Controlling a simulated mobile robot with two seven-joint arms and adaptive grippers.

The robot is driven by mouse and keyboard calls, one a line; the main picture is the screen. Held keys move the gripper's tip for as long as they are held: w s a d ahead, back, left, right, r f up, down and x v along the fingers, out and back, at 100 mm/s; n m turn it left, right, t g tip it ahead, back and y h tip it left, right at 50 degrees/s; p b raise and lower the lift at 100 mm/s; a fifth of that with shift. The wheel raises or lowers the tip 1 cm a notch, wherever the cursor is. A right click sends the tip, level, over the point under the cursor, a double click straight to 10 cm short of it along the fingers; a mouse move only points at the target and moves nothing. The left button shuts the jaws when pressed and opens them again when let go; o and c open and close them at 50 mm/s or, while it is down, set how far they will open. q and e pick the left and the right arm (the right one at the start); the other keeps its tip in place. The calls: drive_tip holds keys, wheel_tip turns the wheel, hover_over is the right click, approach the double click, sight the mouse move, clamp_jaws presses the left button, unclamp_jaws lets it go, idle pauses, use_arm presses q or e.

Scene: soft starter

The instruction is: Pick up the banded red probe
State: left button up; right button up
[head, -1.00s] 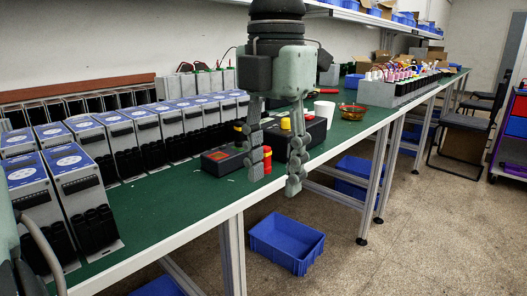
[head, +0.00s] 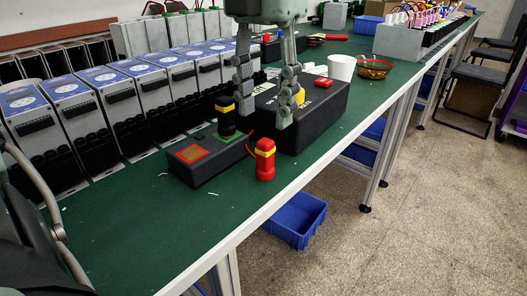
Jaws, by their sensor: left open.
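The banded red probe (head: 265,160) is red with yellow bands. It stands upright on the green bench top close to the front edge, with a thin red lead at its upper left. My left gripper (head: 264,116) hangs from the top, fingers down and apart, with nothing between them. Its fingertips show just above the probe in the picture, apart from it. A black probe with a yellow band (head: 226,118) stands at the black meter box (head: 208,160) just left of the red probe. My right gripper is not in view.
A larger black case (head: 318,115) with red and yellow parts stands behind the probe. A row of grey soft starter units (head: 125,88) lines the back left. A white cup (head: 341,67) and amber bowl (head: 374,67) stand farther along.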

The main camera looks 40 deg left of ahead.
sight(265, 141)
use_arm(q)
wheel_tip(265, 141, down, 8)
drive_tip(key=shift+s+d+r, duration=0.1)
drive_tip(key=shift+r, duration=0.15)
clamp_jaws()
idle(0.3)
